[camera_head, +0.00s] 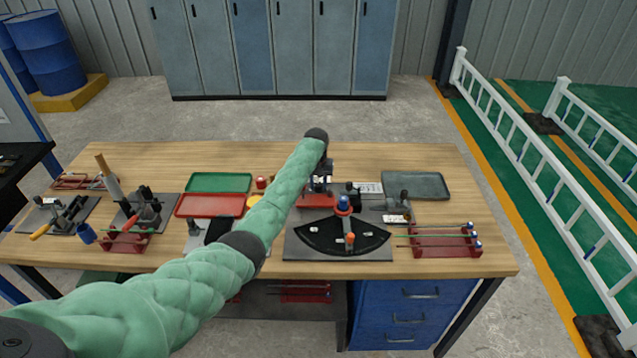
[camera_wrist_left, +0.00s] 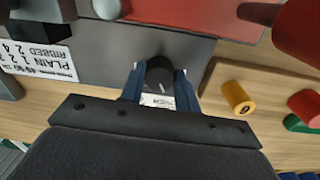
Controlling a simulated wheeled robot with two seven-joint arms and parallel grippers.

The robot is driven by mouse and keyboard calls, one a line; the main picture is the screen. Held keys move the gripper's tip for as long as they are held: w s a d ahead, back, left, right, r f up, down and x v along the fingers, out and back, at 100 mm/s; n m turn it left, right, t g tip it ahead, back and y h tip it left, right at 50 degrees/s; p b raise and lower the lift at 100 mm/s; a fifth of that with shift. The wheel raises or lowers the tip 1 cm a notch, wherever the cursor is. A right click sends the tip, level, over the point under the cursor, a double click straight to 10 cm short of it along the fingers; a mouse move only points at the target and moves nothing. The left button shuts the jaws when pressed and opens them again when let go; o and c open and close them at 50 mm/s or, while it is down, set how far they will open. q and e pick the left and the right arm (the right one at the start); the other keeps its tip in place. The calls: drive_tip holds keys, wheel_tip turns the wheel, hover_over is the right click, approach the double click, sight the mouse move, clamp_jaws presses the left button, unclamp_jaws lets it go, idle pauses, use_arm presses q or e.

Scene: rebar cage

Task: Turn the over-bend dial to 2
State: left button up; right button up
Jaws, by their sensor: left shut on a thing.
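My left gripper (camera_wrist_left: 160,88) is shut on the black over-bend dial (camera_wrist_left: 159,70), with one blue finger on each side of it. A small white label (camera_wrist_left: 158,101) shows between the fingers, and its writing is too small and blurred to read. The dial's setting cannot be told. In the head view my left gripper (camera_head: 320,184) is at the back of the bending bench fixture, partly hidden by the green-sleeved forearm. A white plate (camera_wrist_left: 40,55) with "PLAIN" and "RIBBED" lettering shows upside down in the wrist view. My right gripper is not in view.
The black bender plate (camera_head: 325,238) with a blue-topped post stands in front of the gripper. A yellow cylinder (camera_wrist_left: 238,98) lies near the fingers. Red (camera_head: 209,205) and green (camera_head: 218,182) trays are left, a grey tray (camera_head: 416,185) right. A red rack (camera_head: 440,243) holds rods.

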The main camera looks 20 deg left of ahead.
sight(319, 184)
use_arm(q)
drive_tip(key=shift+r, duration=0.1)
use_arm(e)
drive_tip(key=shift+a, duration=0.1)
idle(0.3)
use_arm(q)
drive_tip(key=o, duration=1)
drive_tip(key=shift+c, duration=0.2)
drive_tip(key=shift+w+r+b, duration=0.1)
drive_tip(key=shift+r+b, duration=0.35)
drive_tip(key=shift+r, duration=0.05)
wheel_tip(319, 184, up, 4)
drive_tip(key=shift+a+f+b, duration=0.1)
drive_tip(key=shift+b, duration=0.85)
drive_tip(key=shift+r+b, duration=0.3)
drive_tip(key=shift+r, duration=1.15)
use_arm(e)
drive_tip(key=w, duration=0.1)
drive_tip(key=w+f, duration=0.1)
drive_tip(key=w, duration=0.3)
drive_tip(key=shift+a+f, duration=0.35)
